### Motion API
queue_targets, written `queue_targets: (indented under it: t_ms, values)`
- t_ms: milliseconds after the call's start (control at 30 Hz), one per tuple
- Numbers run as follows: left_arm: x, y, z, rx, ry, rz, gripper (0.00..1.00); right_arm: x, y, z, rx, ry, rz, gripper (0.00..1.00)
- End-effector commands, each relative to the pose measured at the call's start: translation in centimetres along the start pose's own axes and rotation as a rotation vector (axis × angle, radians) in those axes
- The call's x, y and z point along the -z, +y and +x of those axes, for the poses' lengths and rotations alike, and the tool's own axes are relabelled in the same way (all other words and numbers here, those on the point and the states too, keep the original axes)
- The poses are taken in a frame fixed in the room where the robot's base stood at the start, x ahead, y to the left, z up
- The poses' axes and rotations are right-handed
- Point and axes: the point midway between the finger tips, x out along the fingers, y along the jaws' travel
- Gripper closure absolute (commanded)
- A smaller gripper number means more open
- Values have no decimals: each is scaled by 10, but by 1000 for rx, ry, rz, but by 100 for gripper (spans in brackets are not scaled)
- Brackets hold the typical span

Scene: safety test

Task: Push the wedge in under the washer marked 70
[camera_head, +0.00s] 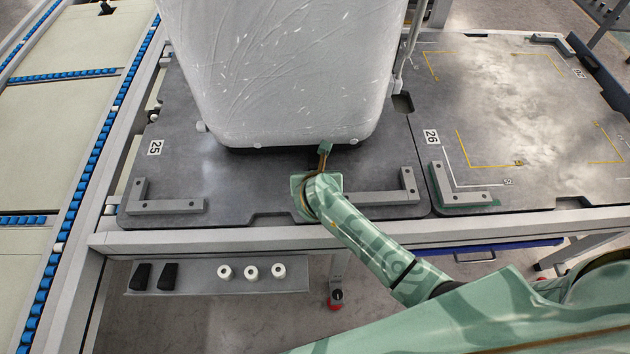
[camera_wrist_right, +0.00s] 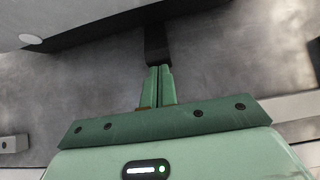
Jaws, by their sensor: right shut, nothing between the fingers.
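The washer (camera_head: 280,70) is a tall grey-white unit in wrinkled film on a dark plate. I can read no 70 on it. Its lower edge (camera_wrist_right: 85,22) crosses the top of the right wrist view. A black wedge (camera_wrist_right: 156,45) lies straight ahead of my right fingertips, its far end at the washer's dark underside. How far it reaches under is hidden. My right gripper (camera_head: 325,148) is at the washer's front bottom edge. In the wrist view its fingers (camera_wrist_right: 158,72) are together, empty, with tips touching or nearly touching the wedge's near end. My left gripper is out of view.
The plate marked 25 (camera_head: 180,170) has grey corner brackets (camera_head: 165,206) in front. An empty plate marked 26 (camera_head: 500,110) is at right. A low shelf (camera_head: 215,273) holds two black wedges (camera_head: 141,277) and several white rolls (camera_head: 251,272). A roller conveyor (camera_head: 40,130) runs at left.

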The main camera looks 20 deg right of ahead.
Motion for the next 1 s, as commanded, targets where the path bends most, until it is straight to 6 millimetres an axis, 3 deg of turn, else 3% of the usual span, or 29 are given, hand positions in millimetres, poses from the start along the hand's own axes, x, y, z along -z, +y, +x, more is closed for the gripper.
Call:
queue_targets:
  t_ms: [300, 567, 867, 1000]
  values:
    - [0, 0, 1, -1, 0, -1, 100, -1, 0, 2, 0, 0, 0, 100]
    - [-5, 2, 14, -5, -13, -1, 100, -21, 0, 26, 1, 3, 0, 100]
    - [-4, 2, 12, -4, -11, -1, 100, -23, -1, 24, 2, 3, -1, 100]
    - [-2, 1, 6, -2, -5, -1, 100, -25, 0, 12, 0, 0, 0, 100]
